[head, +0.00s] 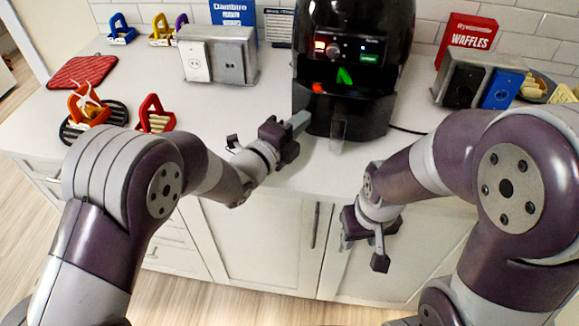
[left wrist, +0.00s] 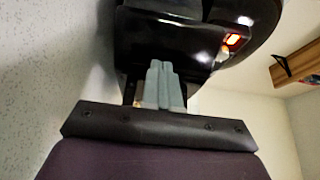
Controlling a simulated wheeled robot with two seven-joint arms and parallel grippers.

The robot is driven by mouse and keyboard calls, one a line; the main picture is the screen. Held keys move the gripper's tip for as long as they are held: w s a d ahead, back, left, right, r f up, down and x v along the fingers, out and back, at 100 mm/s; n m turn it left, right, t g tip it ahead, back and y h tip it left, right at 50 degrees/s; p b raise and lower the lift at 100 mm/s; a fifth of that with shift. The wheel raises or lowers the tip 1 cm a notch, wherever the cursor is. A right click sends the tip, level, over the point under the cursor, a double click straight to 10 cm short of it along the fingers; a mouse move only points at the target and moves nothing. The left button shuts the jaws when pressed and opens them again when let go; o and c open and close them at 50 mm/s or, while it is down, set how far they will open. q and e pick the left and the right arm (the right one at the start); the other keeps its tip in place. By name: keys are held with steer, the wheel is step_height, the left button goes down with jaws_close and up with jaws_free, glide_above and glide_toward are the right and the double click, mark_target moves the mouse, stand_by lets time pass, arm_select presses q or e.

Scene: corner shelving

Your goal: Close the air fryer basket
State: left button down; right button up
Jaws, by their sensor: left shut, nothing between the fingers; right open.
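The black air fryer (head: 352,45) stands at the back of the white counter, its panel lit red and green. Its basket (head: 348,112) is at the lower front, with a handle (head: 338,133) pointing toward me. I cannot tell for sure how far the basket stands out. My left gripper (head: 299,121) is shut and empty, its fingertips at the left front edge of the basket. In the left wrist view the shut fingers (left wrist: 160,85) point at the dark fryer body (left wrist: 165,45); contact is unclear. My right gripper (head: 362,250) is open and empty, low in front of the cabinets.
A metal outlet box (head: 218,55) stands left of the fryer, and another (head: 462,80) stands right. A red waffles box (head: 466,38) is behind the right one. A red mat (head: 82,71) and toy-like toast racks lie left. The counter (head: 265,100) before the left box is clear.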

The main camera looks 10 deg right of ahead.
arm_select(q)
steer(key=w+d+b, duration=0.1)
steer(key=w, duration=0.1)
steer(key=w+d+b, duration=0.1)
steer(key=w, duration=0.2)
steer(key=w+d, duration=0.1)
steer(key=w, duration=0.2)
steer(key=shift+w+f+b, duration=0.1)
steer(key=shift+w+b, duration=0.15)
steer(key=shift+b, duration=0.15)
steer(key=shift+w, duration=0.25)
steer(key=shift+r, duration=0.35)
steer(key=shift+r, duration=0.1)
